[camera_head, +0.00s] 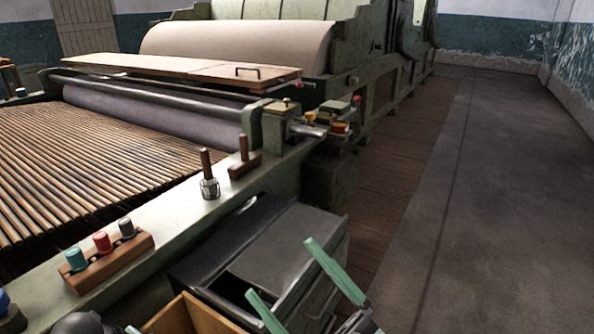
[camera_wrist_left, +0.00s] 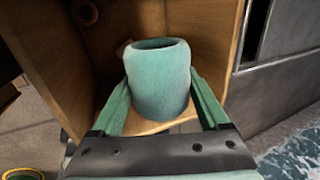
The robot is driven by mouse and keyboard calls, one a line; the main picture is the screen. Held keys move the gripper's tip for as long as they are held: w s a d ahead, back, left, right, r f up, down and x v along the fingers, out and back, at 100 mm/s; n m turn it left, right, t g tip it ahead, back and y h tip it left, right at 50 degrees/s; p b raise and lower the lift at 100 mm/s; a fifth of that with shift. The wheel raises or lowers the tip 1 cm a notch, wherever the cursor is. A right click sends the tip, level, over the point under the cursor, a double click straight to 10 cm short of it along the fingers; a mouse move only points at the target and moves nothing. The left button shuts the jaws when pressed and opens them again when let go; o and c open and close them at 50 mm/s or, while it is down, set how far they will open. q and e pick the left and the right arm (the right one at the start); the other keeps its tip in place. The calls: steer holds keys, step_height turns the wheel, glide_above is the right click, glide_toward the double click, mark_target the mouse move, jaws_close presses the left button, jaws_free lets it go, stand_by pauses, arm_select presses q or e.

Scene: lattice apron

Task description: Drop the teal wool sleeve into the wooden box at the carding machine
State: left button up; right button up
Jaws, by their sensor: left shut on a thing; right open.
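The teal wool sleeve (camera_wrist_left: 158,82) is a short hollow cylinder with an open top. In the left wrist view my left gripper (camera_wrist_left: 160,100) is shut on it, with a green finger on either side. The sleeve is upright in front of the wooden box (camera_wrist_left: 207,45), whose walls surround it in the picture; I cannot tell whether it touches the box floor. In the head view part of the wooden box (camera_head: 172,321) shows at the bottom edge, and the sleeve is not visible there. My right gripper (camera_head: 280,267) is open and empty, over the grey metal cabinet.
The grey metal cabinet (camera_head: 290,245) stands right of the box. A wooden rack (camera_head: 112,265) on the machine's green side rail holds teal, red and grey spools. The carding machine (camera_head: 240,45) fills the back left. The floor (camera_head: 500,200) at right is clear.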

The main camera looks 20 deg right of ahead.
arm_select(q)
steer(key=o, duration=0.8)
steer(key=shift+o, duration=0.2)
steer(key=shift+a+r, duration=0.1)
steer(key=shift+r, duration=0.2)
steer(key=p+v, duration=0.2)
steer(key=v, duration=0.4)
steer(key=p+v, duration=0.1)
steer(key=v, duration=0.5)
steer(key=shift+s, duration=0.1)
arm_select(e)
steer(key=w+f+m+g+h, duration=0.2)
steer(key=f+m+g+h, duration=0.1)
steer(key=f, duration=0.6)
steer(key=w+d+f+m+g+h, duration=0.1)
steer(key=w+f+m+g+h, duration=0.1)
steer(key=f, duration=0.7)
steer(key=shift+d+m+g+h, duration=0.25)
steer(key=shift+m+g+h, duration=0.25)
steer(key=shift+h, duration=0.6)
